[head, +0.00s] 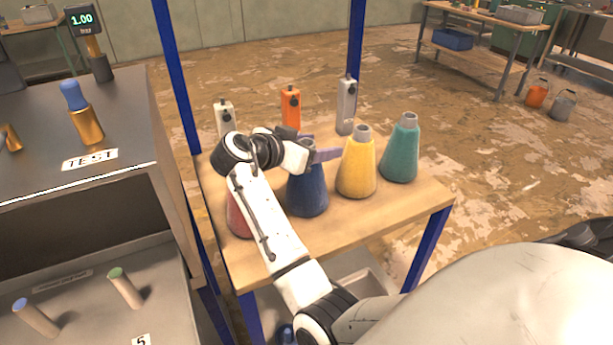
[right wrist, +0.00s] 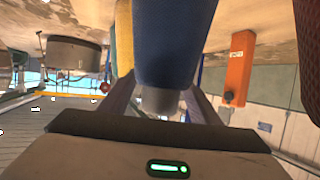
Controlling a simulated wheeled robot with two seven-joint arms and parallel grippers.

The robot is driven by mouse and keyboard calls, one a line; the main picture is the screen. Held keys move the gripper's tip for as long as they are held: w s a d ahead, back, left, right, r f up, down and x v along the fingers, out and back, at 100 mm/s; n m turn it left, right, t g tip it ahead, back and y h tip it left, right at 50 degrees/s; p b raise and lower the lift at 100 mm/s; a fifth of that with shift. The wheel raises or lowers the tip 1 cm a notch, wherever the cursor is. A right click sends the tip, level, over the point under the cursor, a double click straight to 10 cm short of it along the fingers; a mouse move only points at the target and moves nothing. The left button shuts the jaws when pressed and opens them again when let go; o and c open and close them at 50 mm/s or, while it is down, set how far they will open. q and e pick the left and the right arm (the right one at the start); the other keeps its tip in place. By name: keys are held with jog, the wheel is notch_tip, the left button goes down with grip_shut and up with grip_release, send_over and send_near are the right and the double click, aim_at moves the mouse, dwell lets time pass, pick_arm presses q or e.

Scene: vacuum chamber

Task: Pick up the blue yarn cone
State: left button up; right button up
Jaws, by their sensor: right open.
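The blue yarn cone (head: 307,194) stands upright on the wooden shelf (head: 410,205), between the red cone and the yellow cone. My right gripper (head: 318,147) is at its top in the head view and partly hides it. In the right wrist view, which shows the scene upside down, the blue cone (right wrist: 172,45) has its narrow grey tip between the two fingers of my right gripper (right wrist: 163,108). The fingers are apart, one on each side of the tip; I cannot tell if either touches it. My left gripper is not in view.
The yellow cone (head: 357,165) and teal cone (head: 401,150) stand right of the blue one. The red cone (head: 238,217) is left, partly behind my arm. White (head: 224,117), orange (head: 290,107) and grey (head: 347,105) devices stand behind. Blue posts (head: 176,70) rise from the shelf.

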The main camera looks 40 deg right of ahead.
jog(key=shift+a, duration=0.1)
grip_shut()
dwell(0.3)
